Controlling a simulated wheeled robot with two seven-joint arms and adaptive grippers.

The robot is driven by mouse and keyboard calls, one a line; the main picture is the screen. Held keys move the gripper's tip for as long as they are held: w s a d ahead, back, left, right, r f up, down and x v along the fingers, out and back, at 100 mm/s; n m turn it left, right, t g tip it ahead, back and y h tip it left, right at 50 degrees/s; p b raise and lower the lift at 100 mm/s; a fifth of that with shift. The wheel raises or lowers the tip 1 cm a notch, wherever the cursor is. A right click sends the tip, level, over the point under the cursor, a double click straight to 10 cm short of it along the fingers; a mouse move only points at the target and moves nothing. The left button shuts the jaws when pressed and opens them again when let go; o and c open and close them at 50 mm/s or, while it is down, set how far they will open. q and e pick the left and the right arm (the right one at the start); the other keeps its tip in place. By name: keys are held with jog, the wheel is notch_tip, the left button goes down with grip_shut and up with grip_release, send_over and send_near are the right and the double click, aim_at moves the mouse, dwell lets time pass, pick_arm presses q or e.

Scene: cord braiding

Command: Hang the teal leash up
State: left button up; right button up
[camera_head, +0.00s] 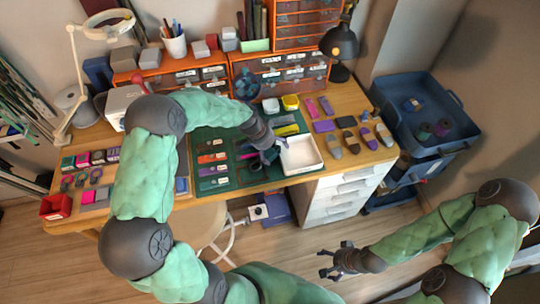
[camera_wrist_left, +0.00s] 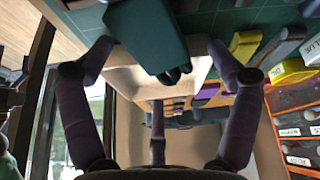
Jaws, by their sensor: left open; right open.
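A dark teal piece (camera_wrist_left: 147,35), which looks like part of the teal leash, shows between the fingers in the left wrist view. In the head view my gripper largely hides this spot. My right gripper (camera_head: 338,262) is open and empty over the floor, in front of the drawers. I cannot make out a hanging hook.
A green cutting mat (camera_head: 215,140) holds several coloured strips. A white tray (camera_head: 300,168) stands at its right end. Several coloured pieces (camera_head: 335,148) lie farther right, before the black lamp (camera_head: 340,45). A blue cart (camera_head: 425,110) stands right. A red box (camera_head: 56,206) sits at the left edge.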

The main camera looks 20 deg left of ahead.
pick_arm(q)
jog(key=b+x, duration=0.1)
jog(key=x, duration=0.2)
jog(key=shift+d+f, duration=0.1)
jog(key=shift+f, duration=0.2)
jog(key=c, duration=1.5)
jog(key=shift+o, duration=0.2)
jog(key=shift+r, duration=0.1)
notch_tip(320, 180, up, 3)
jog(key=shift+r+p, duration=0.2)
jog(key=shift+p, duration=0.45)
jog(key=s+d+r+p, duration=0.1)
jog(key=s+r+p, duration=0.1)
jog(key=s+r, duration=0.2)
jog(key=shift+d+r, duration=0.35)
jog(key=shift+r, duration=0.35)
jog(key=s+d+r, duration=0.1)
jog(key=s, duration=0.1)
jog(key=s+d+r+p, duration=0.1)
jog(key=s, duration=0.2)
jog(key=s+d+r+p, duration=0.1)
jog(key=s, duration=0.1)
jog(key=shift+s+r, duration=0.2)
jog(key=shift+r, duration=0.1)
jog(key=shift+s+d+r+p, duration=0.2)
jog(key=shift+s+d+p, duration=0.15)
jog(key=shift+s, duration=0.4)
